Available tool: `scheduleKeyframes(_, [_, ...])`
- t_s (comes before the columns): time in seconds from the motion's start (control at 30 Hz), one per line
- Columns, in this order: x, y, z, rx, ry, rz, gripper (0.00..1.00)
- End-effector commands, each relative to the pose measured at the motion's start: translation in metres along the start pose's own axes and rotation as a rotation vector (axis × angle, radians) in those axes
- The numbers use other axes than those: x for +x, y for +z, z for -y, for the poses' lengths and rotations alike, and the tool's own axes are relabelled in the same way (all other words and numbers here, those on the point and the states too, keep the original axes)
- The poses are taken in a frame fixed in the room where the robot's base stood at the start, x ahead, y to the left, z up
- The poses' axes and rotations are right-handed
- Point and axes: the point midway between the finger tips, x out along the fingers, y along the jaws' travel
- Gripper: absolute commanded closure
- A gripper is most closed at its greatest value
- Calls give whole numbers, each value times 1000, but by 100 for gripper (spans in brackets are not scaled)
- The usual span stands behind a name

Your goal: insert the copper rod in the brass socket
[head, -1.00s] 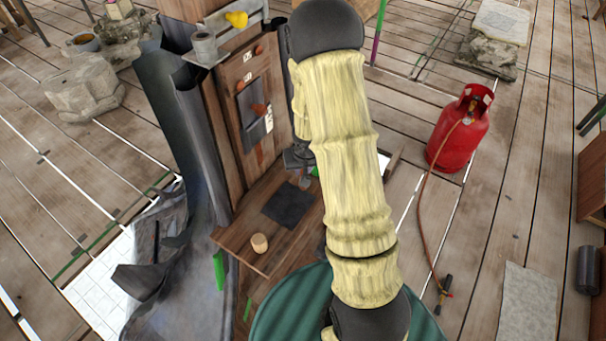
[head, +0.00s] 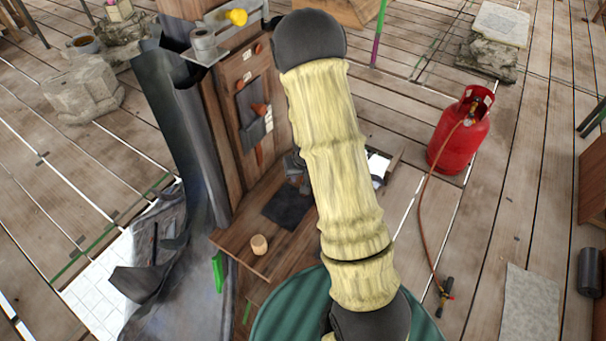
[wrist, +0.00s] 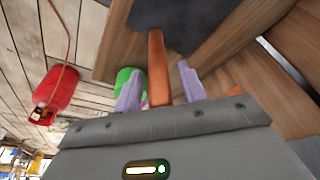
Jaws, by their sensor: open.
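An orange-brown rod (wrist: 156,62), which looks like the copper rod, shows in the wrist view between the two pale lavender fingers of my gripper (wrist: 157,74). The fingers are open, with a gap on each side of the rod. Its lower end is hidden behind the gripper body. In the head view my gripper is mostly hidden behind my arm, with a grey part showing above the wooden bench (head: 235,238). I cannot make out the brass socket in either view.
A dark square mat (head: 288,205) and a small tan wooden cup (head: 259,245) lie on the bench. A tall wooden panel with a tool pocket (head: 255,130) rises behind. A red gas cylinder (head: 460,130) with a hose stands on the plank floor at right. A green round thing (wrist: 128,80) is beside the left finger.

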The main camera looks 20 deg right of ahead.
Motion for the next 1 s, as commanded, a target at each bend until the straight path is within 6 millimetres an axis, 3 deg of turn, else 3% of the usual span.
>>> scheduleKeyframes(0.27, [-25,-2,0,3,-1,-2,59])
scheduleKeyframes(0.7, [-109,-2,0,1,0,-2,59])
scheduleKeyframes(1.0, [-123,0,0,-2,0,0,59])
